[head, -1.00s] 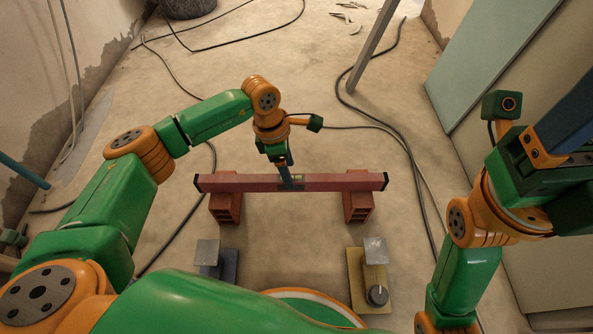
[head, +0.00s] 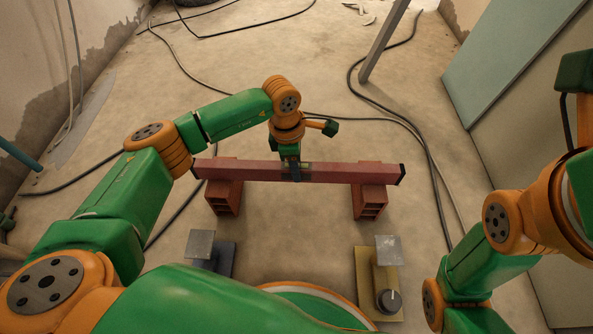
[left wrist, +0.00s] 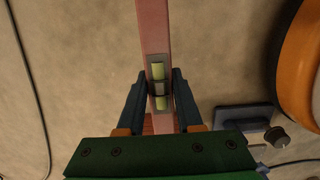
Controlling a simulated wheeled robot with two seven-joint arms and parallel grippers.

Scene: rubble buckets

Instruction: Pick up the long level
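The long level (head: 345,172) is a pinkish-red bar with black ends. It lies across two red brick supports, the left one (head: 223,198) and the right one (head: 370,202). My left gripper (head: 292,172) is over the bar's middle. In the left wrist view its dark fingers (left wrist: 161,82) sit on both sides of the level (left wrist: 153,28), tips against it, around the yellow-green vials. I see no clear gap between fingertips and bar. My right arm shows at the right, but its gripper is outside the picture.
Two metal fixtures stand near my base: a grey one (head: 200,245) and a yellow one with a knob (head: 365,285). Black cables lie on the floor. A slanted grey post (head: 384,42) stands beyond, and pale boards (head: 510,65) lean at the right. The floor behind the level is mostly clear.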

